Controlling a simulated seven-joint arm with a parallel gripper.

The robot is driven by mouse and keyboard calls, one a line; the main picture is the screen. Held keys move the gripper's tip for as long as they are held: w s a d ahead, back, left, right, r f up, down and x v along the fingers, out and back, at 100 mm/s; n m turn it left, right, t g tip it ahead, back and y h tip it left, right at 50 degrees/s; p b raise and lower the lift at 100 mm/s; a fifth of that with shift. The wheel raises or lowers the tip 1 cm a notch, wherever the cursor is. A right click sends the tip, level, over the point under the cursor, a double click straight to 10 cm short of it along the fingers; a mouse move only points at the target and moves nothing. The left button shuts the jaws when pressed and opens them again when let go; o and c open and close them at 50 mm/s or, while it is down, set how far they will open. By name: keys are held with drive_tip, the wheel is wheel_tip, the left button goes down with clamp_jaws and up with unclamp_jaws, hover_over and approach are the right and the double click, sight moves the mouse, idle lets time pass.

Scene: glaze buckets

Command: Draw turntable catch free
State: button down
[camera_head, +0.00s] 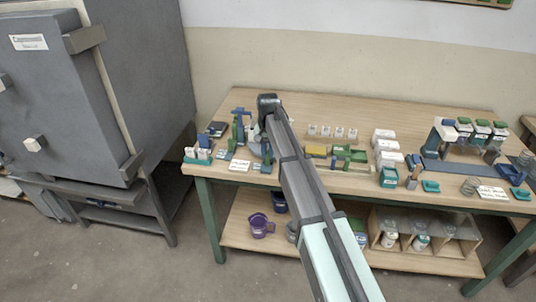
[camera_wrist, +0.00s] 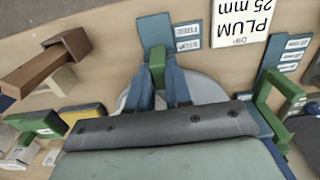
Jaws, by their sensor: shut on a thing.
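In the wrist view, the green catch (camera_wrist: 157,66) stands on a blue plate (camera_wrist: 154,30) above a pale round turntable (camera_wrist: 205,90). Two small labels beside the plate read FREE (camera_wrist: 187,30) and STOP (camera_wrist: 191,43), with FREE farther up in the picture. The catch's upper end is about level with the STOP label. My gripper (camera_wrist: 158,85) has its two blue fingers on either side of the catch and is shut on it. Its palm covers the lower part of the turntable. In the head view, my arm hides most of this spot.
A card reading PLUM 25 mm (camera_wrist: 243,28) lies beyond the turntable. A green upright frame (camera_wrist: 270,105) is close at right; a brown bar (camera_wrist: 45,65) and yellow block (camera_wrist: 82,113) are at left. In the head view, a grey kiln (camera_head: 75,90) stands left of the table (camera_head: 350,108).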

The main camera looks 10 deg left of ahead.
drive_tip(key=shift+s, duration=0.9)
idle(0.3)
drive_tip(key=c, duration=1.1)
unclamp_jaws()
drive_tip(key=shift+r, duration=0.1)
wheel_tip(320, 180, up, 7)
drive_tip(key=shift+f, duration=0.1)
